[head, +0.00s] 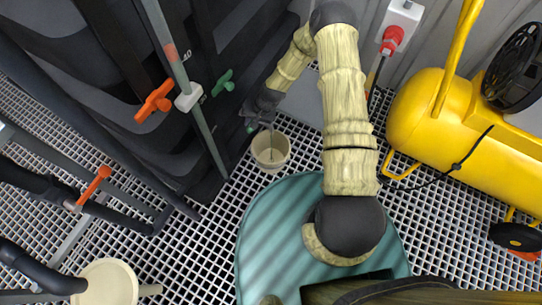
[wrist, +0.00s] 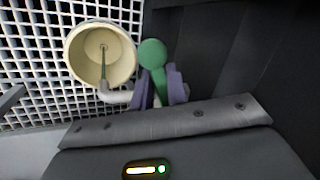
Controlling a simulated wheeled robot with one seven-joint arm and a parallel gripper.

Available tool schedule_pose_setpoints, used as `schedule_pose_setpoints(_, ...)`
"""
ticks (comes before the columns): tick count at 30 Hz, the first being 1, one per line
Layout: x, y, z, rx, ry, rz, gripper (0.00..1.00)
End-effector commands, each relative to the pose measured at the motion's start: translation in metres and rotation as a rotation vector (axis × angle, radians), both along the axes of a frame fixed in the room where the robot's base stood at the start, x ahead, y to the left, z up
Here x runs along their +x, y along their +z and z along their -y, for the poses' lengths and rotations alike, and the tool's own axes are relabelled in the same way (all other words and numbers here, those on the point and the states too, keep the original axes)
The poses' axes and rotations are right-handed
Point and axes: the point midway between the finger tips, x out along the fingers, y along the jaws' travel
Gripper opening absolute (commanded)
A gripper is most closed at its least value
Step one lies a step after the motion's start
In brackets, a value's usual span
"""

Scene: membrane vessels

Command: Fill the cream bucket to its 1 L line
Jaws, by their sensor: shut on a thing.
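A cream bucket (head: 270,158) stands on the grating beside the black tank in the head view, and the wrist view looks down into it (wrist: 76,58). A pale spout (wrist: 118,97) points over it, and a thin greenish stream (wrist: 103,68) runs from the spout into the bucket. My gripper (wrist: 160,90) is shut on a green tap handle (wrist: 153,54), its purple fingers on both sides. In the head view my gripper (head: 256,112) is just above and left of the bucket. The 1 L line and the liquid level cannot be made out.
Black tanks with an orange handle (head: 155,102) and another green handle (head: 222,82) stand at left. A second cream vessel (head: 108,284) is at bottom left. A yellow compressor (head: 425,125) is at right, a red plug (head: 392,38) on the wall.

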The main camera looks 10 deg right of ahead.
Motion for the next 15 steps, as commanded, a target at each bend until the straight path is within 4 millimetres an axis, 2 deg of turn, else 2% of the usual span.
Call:
schedule_pose_setpoints(9, 0.001, -0.001, 0.002, -0.001, 0.024, 0.001, 0.0)
schedule_pose_setpoints(15, 0.002, -0.002, 0.015, -0.002, 0.238, 0.004, 0.0)
